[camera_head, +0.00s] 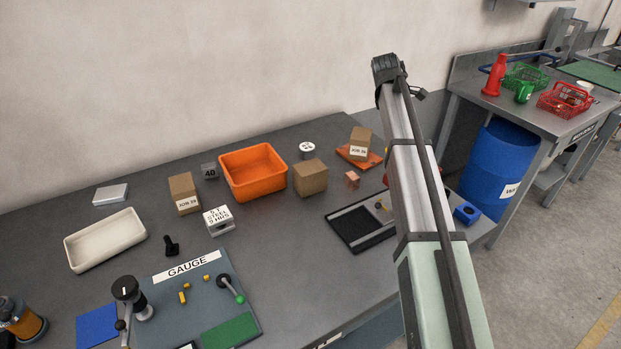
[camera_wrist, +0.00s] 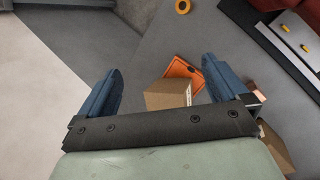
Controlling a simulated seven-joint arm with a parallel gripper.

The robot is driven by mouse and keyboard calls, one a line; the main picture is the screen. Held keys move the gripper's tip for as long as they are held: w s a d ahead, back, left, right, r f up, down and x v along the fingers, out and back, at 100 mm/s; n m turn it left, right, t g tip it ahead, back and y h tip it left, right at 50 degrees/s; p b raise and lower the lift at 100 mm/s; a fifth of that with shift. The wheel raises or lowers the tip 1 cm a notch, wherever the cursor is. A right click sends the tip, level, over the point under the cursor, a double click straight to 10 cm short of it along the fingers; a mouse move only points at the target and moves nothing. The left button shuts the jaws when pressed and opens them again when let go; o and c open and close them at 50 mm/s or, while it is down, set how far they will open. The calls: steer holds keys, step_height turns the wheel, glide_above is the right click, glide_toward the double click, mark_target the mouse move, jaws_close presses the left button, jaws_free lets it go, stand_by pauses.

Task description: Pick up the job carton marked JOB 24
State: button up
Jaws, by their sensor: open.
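Two brown cartons carry white labels in the head view. The other (camera_head: 360,141) stands on an orange tray (camera_head: 372,162) at the back right. Both labels seem to start with JOB, but their numbers are too small to read surely. In the wrist view my gripper (camera_wrist: 160,84) is open and empty.
A plain brown box (camera_head: 310,177), a small copper cube (camera_head: 352,179) and a white cylinder (camera_head: 307,150) stand near the tray. An orange bin (camera_head: 253,171) is further left. A black tray (camera_head: 360,227) lies in front. Grey bench surface is bare between them.

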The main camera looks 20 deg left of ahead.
steer(key=s+a+f+n+g+y, duration=0.2)
steer(key=s+a+n, duration=0.45)
steer(key=a, duration=0.75)
steer(key=n+g+y, duration=0.1)
steer(key=n+g, duration=0.1)
glide_above(311, 167)
steer(key=shift+w+d+f, duration=0.15)
steer(key=shift+w+f, duration=0.1)
steer(key=shift+f, duration=0.2)
steer(key=shift+s+f+n, duration=0.15)
steer(key=shift+f+n, duration=0.05)
steer(key=shift+n, duration=0.05)
step_height(311, 167, down, 8)
steer(key=shift+f, duration=0.1)
steer(key=shift+s+a+f, duration=0.1)
steer(key=shift+a+f, duration=0.05)
steer(key=shift+f, duration=1.15)
steer(key=shift+a+f, duration=0.15)
steer(key=shift+f, duration=1.15)
steer(key=shift+c, duration=0.3)
steer(key=c, duration=1.1)
